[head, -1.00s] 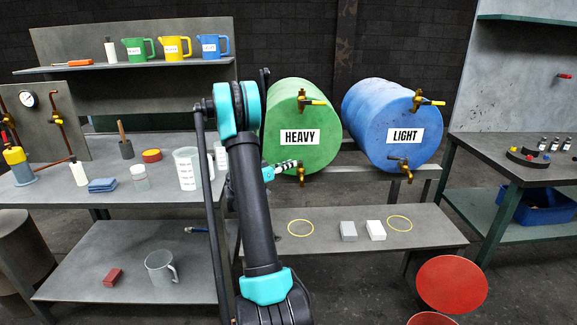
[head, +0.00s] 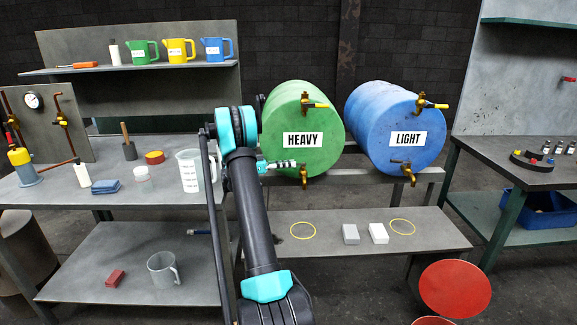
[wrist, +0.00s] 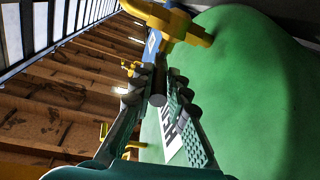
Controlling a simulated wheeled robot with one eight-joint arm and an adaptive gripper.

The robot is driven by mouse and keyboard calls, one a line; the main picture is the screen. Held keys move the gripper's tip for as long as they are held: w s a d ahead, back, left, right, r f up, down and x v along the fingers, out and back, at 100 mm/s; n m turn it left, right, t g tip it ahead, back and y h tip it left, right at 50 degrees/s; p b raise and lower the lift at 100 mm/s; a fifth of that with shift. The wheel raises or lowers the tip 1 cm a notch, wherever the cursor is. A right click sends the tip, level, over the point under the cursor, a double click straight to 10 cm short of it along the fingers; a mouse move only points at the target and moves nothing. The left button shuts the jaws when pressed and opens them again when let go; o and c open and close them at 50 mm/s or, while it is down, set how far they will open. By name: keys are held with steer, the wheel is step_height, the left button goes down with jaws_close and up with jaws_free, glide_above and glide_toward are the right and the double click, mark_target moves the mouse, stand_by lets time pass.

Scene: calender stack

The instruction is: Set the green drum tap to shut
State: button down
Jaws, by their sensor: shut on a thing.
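The green drum (head: 322,120), labelled HEAVY, lies on a rack with its face toward me. Its lower brass tap (head: 304,178) is at the bottom of the face. The tap body (wrist: 186,30) also shows at the top of the wrist view. My gripper (head: 292,165) is beside that tap, coming from the left. The head view hides most of the lever behind the fingers.
The drum's upper tap (head: 314,103) has a yellow handle. The blue drum (head: 375,125), labelled LIGHT, stands to the right with two taps of its own. A low shelf (head: 335,240) below holds yellow rings and two blocks. A clear measuring jug (head: 188,172) stands left of my arm.

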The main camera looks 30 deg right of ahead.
steer(key=c, duration=1.5)
jaws_free()
step_height(320, 180, up, 10)
steer(key=shift+r, duration=0.1)
steer(key=shift+c, duration=0.3)
